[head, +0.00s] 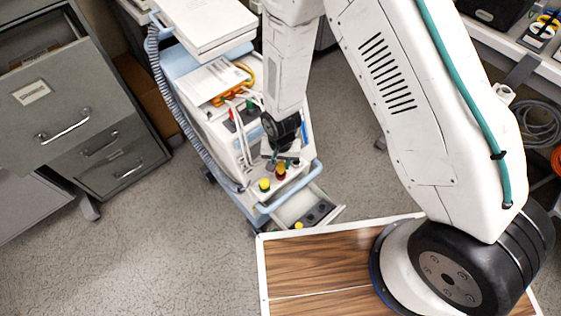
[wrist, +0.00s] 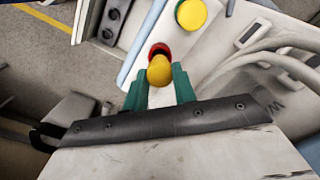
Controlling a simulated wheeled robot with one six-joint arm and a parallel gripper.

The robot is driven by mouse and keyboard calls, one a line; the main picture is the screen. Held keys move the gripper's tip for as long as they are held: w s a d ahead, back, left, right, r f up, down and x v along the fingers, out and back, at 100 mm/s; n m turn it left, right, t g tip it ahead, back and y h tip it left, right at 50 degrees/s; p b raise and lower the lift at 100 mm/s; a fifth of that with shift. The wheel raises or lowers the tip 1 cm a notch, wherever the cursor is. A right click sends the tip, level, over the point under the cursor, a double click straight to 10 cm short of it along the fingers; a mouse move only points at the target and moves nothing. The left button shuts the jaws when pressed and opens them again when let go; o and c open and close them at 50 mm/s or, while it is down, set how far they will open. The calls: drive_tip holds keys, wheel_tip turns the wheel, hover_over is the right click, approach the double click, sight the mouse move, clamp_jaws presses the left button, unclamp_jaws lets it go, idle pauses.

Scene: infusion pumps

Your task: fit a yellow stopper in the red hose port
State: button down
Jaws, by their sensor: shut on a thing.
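My gripper (wrist: 158,85) has green fingertips and is shut on a round yellow stopper (wrist: 160,70). The red hose port (wrist: 159,49) shows as a red ring just beyond the stopper, which overlaps its near edge. I cannot tell how far the stopper is inside the port. In the head view the red port (head: 281,172) is on the cart's front top, right below my gripper (head: 279,155). A second yellow stopper (wrist: 191,15) sits on a green port; it also shows in the head view (head: 264,184).
An open drawer (head: 323,194) with dark slots and a yellow piece (head: 299,225) sticks out at the cart's front. A blue handle rail (head: 303,184) runs above it. Pale hoses (wrist: 265,62) lie right of the ports. A wooden table (head: 305,262) is in front, a grey cabinet (head: 75,105) at left.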

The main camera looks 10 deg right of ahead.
drive_tip(key=shift+f, duration=1.5)
drive_tip(key=c, duration=1.1)
unclamp_jaws()
drive_tip(key=shift+o, duration=0.2)
wheel_tip(320, 180, up, 8)
drive_tip(key=shift+f, duration=0.1)
